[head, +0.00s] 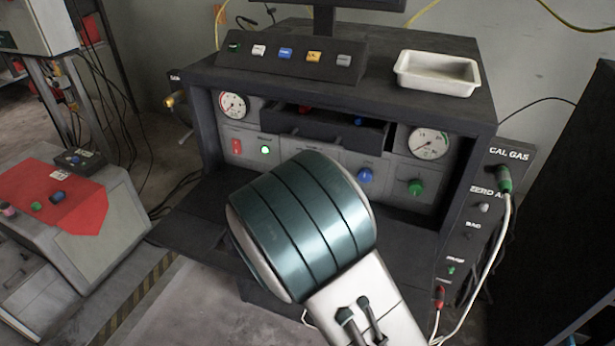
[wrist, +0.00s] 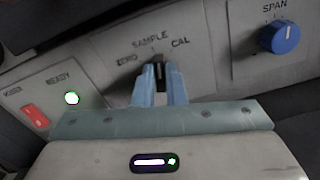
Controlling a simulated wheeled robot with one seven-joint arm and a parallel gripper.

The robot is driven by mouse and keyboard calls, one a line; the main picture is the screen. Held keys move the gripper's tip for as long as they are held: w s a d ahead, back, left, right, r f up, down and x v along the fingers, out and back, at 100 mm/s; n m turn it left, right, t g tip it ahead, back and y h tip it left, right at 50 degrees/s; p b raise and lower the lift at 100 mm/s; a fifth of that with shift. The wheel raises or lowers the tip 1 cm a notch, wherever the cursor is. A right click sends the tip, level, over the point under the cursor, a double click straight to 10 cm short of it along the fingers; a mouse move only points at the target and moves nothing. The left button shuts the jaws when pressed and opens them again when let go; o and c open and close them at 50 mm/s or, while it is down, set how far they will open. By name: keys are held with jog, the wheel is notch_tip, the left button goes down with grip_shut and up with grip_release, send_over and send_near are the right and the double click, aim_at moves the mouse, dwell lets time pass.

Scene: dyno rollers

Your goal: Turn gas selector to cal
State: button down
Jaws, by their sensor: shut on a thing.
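The gas selector (wrist: 160,74) is a small dark knob on the grey front panel in the wrist view. Labels ZERO, SAMPLE and CAL stand around it, with CAL (wrist: 180,42) to its upper right. My gripper (wrist: 159,72) has its two blue fingers on either side of the knob and is shut on it. The knob's pointer is mostly hidden between the fingers, and I cannot tell its exact setting. In the head view my arm covers the selector.
A blue SPAN knob (wrist: 280,36) is right of the selector. A red switch (wrist: 35,116) and a lit green READY lamp (wrist: 72,98) are left. In the head view an open drawer (head: 330,128) juts out above, and a white tray (head: 437,72) stands on top. Hoses hang at right.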

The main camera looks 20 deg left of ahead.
jog(key=m+b, duration=0.2)
jog(key=b, duration=0.2)
jog(key=f+m+b, duration=0.1)
jog(key=m+b, duration=0.2)
jog(key=b, duration=0.1)
jog(key=shift+d, duration=0.15)
jog(key=m+b, duration=0.1)
jog(key=b, duration=0.1)
jog(key=m+b, duration=0.1)
jog(key=b, duration=0.1)
jog(key=shift+r, duration=0.35)
jog(key=c, duration=1.5)
grip_release()
jog(key=shift+s, duration=0.1)
jog(key=s, duration=0.9)
jog(key=s+a, duration=0.1)
jog(key=s, duration=0.3)
jog(key=shift+s, duration=0.35)
